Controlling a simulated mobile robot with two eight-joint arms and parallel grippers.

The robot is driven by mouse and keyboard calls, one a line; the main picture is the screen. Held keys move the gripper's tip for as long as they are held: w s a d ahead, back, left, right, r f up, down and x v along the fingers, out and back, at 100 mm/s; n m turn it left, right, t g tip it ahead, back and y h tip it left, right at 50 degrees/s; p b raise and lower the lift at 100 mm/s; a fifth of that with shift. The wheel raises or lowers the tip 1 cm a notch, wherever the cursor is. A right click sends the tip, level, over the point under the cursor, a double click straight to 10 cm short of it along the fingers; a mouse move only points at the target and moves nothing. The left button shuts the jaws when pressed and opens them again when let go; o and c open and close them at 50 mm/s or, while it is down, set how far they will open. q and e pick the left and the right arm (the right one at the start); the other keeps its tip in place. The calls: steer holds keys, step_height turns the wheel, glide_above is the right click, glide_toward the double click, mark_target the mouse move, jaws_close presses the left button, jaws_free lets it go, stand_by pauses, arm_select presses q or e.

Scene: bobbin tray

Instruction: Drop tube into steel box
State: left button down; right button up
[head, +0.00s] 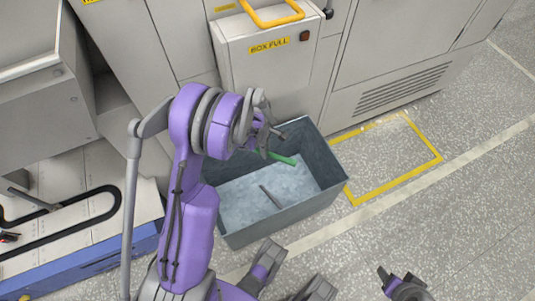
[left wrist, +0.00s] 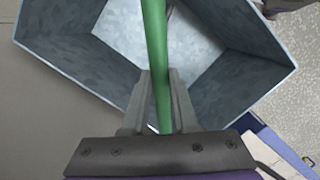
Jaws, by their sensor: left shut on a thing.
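My left gripper (head: 268,143) is shut on a green tube (head: 283,159) and holds it over the open grey steel box (head: 327,203). In the left wrist view the tube (left wrist: 155,50) runs up between the two fingers (left wrist: 160,90). The box rim (left wrist: 60,62) and pale floor lie beneath it. A thin dark grey rod (head: 271,197) lies on the box floor. Part of the box's left side is hidden behind my left arm. What looks like my right gripper (head: 402,287) is at the bottom edge, away from the box; its jaw state is unclear.
A cabinet labelled BOX FULL (head: 270,45) with a yellow handle stands behind the box. A yellow floor outline (head: 440,160) marks clear floor to the right. A white bench with a blue edge (head: 85,275) and a black track is at the left.

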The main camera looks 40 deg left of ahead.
arm_select(q)
steer(key=shift+a+f, duration=0.15)
steer(key=shift+f, duration=0.15)
step_height(320, 180, down, 6)
steer(key=b, duration=0.3)
steer(key=shift+r, duration=0.2)
steer(key=c, duration=0.6)
jaws_free()
steer(key=r+p, duration=0.1)
steer(key=r, duration=0.6)
steer(key=a+r+p, duration=0.1)
steer(key=r, duration=0.2)
steer(key=shift+s+r+p, duration=0.2)
steer(key=shift+r+p, duration=0.15)
steer(key=shift+r, duration=0.05)
